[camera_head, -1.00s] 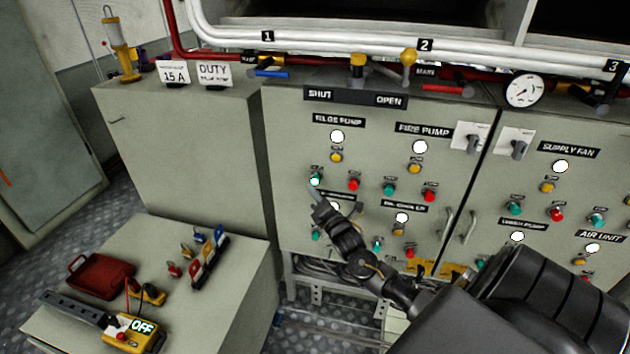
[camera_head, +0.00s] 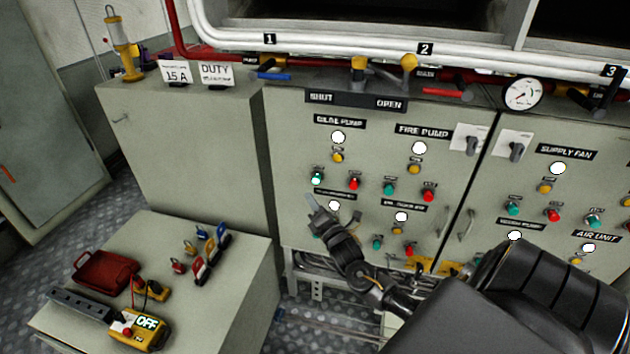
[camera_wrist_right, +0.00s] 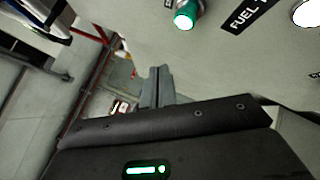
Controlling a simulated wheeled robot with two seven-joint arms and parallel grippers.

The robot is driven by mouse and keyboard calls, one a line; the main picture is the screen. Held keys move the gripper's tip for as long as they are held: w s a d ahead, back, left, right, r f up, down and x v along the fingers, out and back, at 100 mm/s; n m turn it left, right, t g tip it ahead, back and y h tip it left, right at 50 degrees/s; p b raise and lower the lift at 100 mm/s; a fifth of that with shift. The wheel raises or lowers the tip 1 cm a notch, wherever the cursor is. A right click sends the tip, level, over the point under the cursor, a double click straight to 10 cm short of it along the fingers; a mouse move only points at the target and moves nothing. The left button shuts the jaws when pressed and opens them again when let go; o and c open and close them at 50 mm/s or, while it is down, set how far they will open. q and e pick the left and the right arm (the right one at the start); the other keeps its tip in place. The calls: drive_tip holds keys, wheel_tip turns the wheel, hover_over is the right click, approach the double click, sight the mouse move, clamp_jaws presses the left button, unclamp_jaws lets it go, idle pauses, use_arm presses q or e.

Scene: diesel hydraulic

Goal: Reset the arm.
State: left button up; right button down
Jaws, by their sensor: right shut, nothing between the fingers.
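My right arm comes in from the lower right of the head view. Its gripper (camera_head: 313,205) is in front of the grey panel (camera_head: 290,150), a little below the green button (camera_head: 316,180) under the bilge pump label. In the right wrist view the gripper fingers (camera_wrist_right: 157,86) are together with nothing between them. A lit green button (camera_wrist_right: 187,15) shows at the top of that view, beside a FUEL label, and the fingers are apart from it. My left gripper is not in view.
A low grey cabinet (camera_head: 240,262) at the lower left holds a red case (camera_head: 105,270), a yellow meter reading OFF (camera_head: 140,328) and several small padlocks. White pipes (camera_head: 330,42) and a round gauge (camera_head: 522,94) run above the panel. Floor shows left.

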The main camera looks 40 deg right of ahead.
idle(0.3)
drive_tip(key=s+f+m+g, duration=0.3)
drive_tip(key=f+m+g, duration=0.5)
drive_tip(key=f, duration=1.1)
drive_tip(key=s+a+f+m+g+y, duration=0.1)
drive_tip(key=s+f+m, duration=0.4)
drive_tip(key=f, duration=0.4)
drive_tip(key=s+a+f+m+g+y, duration=0.1)
drive_tip(key=s+a+f+m+g, duration=0.15)
drive_tip(key=s+f, duration=0.5)
drive_tip(key=s+a+f+m+g, duration=0.1)
drive_tip(key=s+a+f, duration=0.3)
drive_tip(key=s, duration=0.7)
drive_tip(key=s+a+f+m+g+y, duration=0.1)
drive_tip(key=s+a+f+m+g, duration=0.1)
drive_tip(key=s+a+f+g, duration=0.2)
drive_tip(key=s+a+f+m+g+y, duration=0.1)
drive_tip(key=s+a+f, duration=0.4)
drive_tip(key=s, duration=1.5)
wheel_tip(320, 180, down, 4)
drive_tip(key=shift+s+a+f+g, duration=0.1)
drive_tip(key=shift+s+a+g, duration=0.15)
drive_tip(key=shift+g, duration=0.6)
